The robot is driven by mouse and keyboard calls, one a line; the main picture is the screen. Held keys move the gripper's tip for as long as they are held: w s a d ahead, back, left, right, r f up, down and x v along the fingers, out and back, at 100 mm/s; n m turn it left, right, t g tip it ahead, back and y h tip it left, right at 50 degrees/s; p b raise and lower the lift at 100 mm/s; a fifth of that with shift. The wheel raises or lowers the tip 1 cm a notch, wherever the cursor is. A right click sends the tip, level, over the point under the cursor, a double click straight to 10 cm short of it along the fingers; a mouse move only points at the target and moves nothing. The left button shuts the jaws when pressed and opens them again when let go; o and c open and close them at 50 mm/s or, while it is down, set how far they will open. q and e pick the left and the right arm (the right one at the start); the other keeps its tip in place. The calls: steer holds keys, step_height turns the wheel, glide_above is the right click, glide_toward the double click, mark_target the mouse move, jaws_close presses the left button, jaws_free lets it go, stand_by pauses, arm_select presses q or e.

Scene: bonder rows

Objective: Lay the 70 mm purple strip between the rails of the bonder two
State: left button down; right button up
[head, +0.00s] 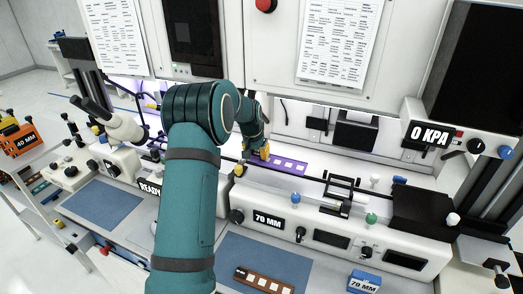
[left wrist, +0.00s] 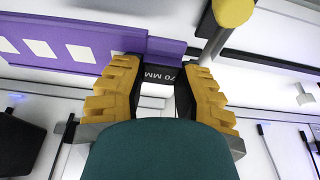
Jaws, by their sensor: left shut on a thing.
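The purple strip (head: 288,164), with a row of white squares, is at the bonder labelled 70 MM (head: 268,220), behind its front panel and along its rail line. My left gripper (head: 264,153) is shut on the strip's left end. In the left wrist view the purple strip (left wrist: 75,46) runs off to the left, and its dark end marked 70 MM (left wrist: 158,74) sits between the yellow fingers (left wrist: 157,92). I cannot tell whether the strip rests between the rails or hangs just above them. My right gripper is not in view.
A brown strip (head: 265,281) lies on the blue mat (head: 285,262), near a blue 70 MM block (head: 364,281). A black frame (head: 340,193) stands over the rail line right of the strip. A bonder marked READY (head: 150,188) is at left. A 0 KPA panel (head: 430,136) is at right.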

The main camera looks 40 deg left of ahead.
mark_target(258, 172)
arm_select(q)
steer(key=shift+s, duration=0.2)
steer(key=shift+w, duration=0.1)
steer(key=shift+f, duration=0.2)
steer(key=shift+f+b, duration=0.45)
steer(key=shift+b, duration=0.1)
steer(key=shift+f+b, duration=1.2)
steer(key=shift+f, duration=0.6)
steer(key=shift+f+b, duration=0.7)
steer(key=shift+f, duration=0.15)
steer(key=shift+f, duration=0.35)
